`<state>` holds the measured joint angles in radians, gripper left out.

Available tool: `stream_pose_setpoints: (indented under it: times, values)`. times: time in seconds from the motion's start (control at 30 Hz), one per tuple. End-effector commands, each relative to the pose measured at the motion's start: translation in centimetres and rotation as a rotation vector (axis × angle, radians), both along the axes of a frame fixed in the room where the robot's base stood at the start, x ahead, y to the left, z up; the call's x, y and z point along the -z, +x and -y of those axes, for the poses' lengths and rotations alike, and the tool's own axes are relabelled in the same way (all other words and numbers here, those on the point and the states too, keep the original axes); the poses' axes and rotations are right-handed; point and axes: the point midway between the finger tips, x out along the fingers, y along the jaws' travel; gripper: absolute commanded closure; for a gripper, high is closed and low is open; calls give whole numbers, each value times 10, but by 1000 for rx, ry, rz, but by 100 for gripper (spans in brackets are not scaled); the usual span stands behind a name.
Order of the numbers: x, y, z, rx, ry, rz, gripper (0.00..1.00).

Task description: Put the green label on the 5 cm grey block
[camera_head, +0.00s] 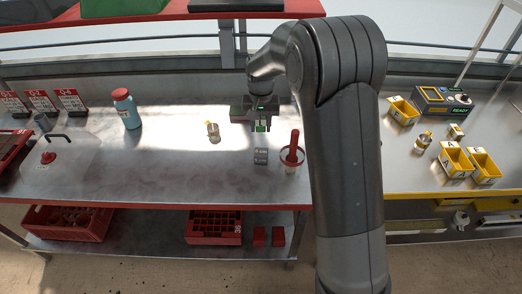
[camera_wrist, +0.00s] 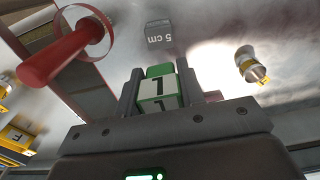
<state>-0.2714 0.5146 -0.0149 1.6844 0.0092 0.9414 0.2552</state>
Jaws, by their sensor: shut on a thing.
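My gripper (camera_head: 261,127) is shut on the green label (camera_wrist: 159,90), a small green-and-white piece marked 1, which shows between the two fingers in the wrist view. In the head view the green label (camera_head: 261,127) hangs above the steel bench at the fingertips. The 5 cm grey block (camera_head: 261,157) stands on the bench just in front of the gripper. In the wrist view the grey block (camera_wrist: 159,34), lettered "5 cm", is beyond the fingertips, apart from the label. Nothing lies on its visible faces.
A red-handled tool in a round holder (camera_head: 291,158) stands close right of the block. A small brass-and-clear jar (camera_head: 213,131) is to the left, a blue bottle (camera_head: 126,108) farther left. Yellow bins (camera_head: 456,160) are at the right.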

Motion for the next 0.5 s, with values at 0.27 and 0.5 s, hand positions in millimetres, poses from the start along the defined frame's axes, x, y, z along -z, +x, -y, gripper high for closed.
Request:
stream_pose_setpoints:
  times: [0.27, 0.5]
  values:
    - [50, -1, 2, -2, -1, -4, 86]
    - [70, 0, 1, -1, -1, -3, 86]
